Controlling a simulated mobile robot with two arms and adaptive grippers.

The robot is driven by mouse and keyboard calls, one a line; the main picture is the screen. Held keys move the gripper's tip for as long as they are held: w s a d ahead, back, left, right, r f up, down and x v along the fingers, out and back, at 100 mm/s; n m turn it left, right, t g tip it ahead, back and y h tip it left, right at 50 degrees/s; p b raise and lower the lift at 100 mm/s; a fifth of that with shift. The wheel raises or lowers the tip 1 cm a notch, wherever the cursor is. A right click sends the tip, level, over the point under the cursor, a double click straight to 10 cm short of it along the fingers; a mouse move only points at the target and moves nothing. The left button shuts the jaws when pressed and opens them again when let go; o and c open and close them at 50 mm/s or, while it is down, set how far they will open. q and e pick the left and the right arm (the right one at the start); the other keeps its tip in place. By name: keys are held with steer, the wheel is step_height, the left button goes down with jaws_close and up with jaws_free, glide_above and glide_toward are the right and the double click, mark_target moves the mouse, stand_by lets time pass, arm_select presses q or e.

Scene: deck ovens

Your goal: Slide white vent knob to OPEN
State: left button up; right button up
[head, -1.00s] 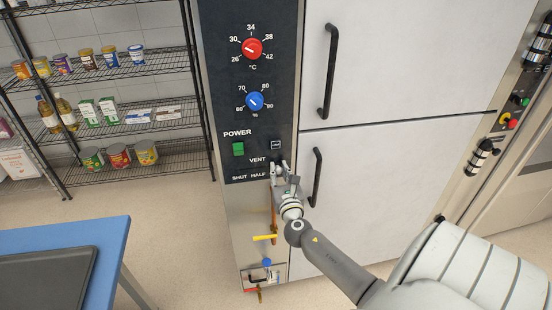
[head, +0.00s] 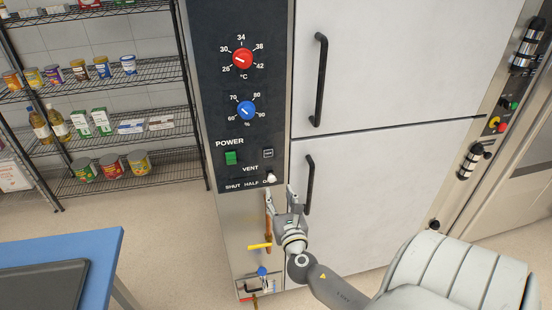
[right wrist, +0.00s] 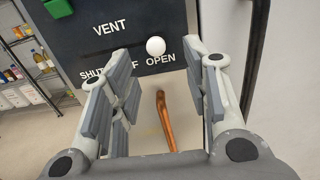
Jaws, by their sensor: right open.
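The white vent knob (head: 271,177) is at the right end of the vent scale, low on the black control panel (head: 208,100). In the right wrist view the round white knob (right wrist: 155,47) stands just above the word OPEN, right of SHUT and the partly hidden HALF. My right gripper (head: 280,191) is open and empty, just below and in front of the knob. Its two fingers (right wrist: 160,68) are spread apart in the right wrist view, with the knob visible between them and not touched. My left gripper is not in view.
Above the vent scale are a green power switch (head: 230,158), a blue dial (head: 246,110) and a red dial (head: 242,58). A black door handle (head: 309,185) stands close right of my gripper. A copper pipe (right wrist: 166,120) and a yellow lever (head: 260,246) are below.

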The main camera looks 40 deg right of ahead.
steer(key=shift+v, duration=2.3)
steer(key=s+a+f+m+g+y+b, duration=0.1)
steer(key=s+a+f+m+g+y, duration=0.2)
steer(key=f, duration=0.8)
steer(key=s+a+f+m+g+y, duration=0.15)
steer(key=s+f+m, duration=0.25)
steer(key=f, duration=0.8)
steer(key=s+a+f+m+g+y+b, duration=0.1)
steer(key=s+a+f+m+g, duration=0.2)
steer(key=f, duration=0.8)
steer(key=s+a+f+m+g+y+b, duration=0.1)
steer(key=s+a+f+m, duration=0.4)
steer(key=s, duration=0.8)
steer(key=s+a+f+m+g+y, duration=0.3)
steer(key=s+a+f+m+g, duration=0.2)
steer(key=s+f+m, duration=0.7)
step_height(320, 180, down, 2)
steer(key=shift+s+a+f+g+b, duration=0.1)
steer(key=shift+s+a+g+b, duration=0.3)
steer(key=shift+s+a, duration=0.2)
